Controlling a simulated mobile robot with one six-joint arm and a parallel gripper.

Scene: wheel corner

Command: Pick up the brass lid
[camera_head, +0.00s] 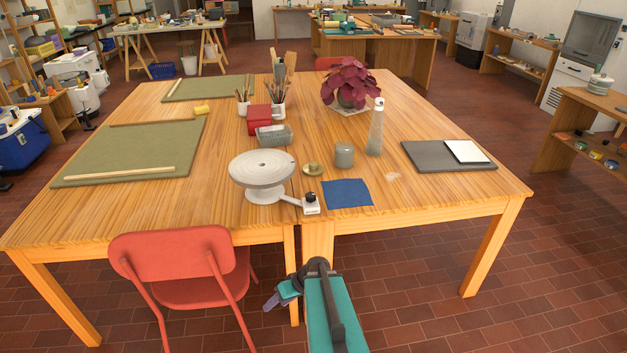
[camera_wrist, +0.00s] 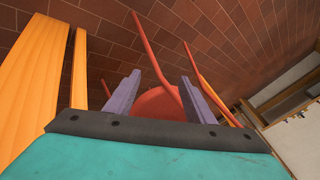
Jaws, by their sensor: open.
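The brass lid (camera_head: 313,169) is a small round golden disc with a knob. It lies on the wooden table (camera_head: 450,198), between the white turntable wheel (camera_head: 262,172) and a grey jar (camera_head: 344,155). My gripper (camera_head: 275,302) is low in front of the table, below its top and beside the red chair, well away from the lid. In the wrist view its two purple fingers (camera_wrist: 160,98) are spread apart with nothing between them. The lid does not show in the wrist view.
A blue cloth (camera_head: 348,193) lies in front of the lid. A white control box (camera_head: 311,204) sits by the table's front edge. The red chair (camera_head: 180,262) blocks the front left.

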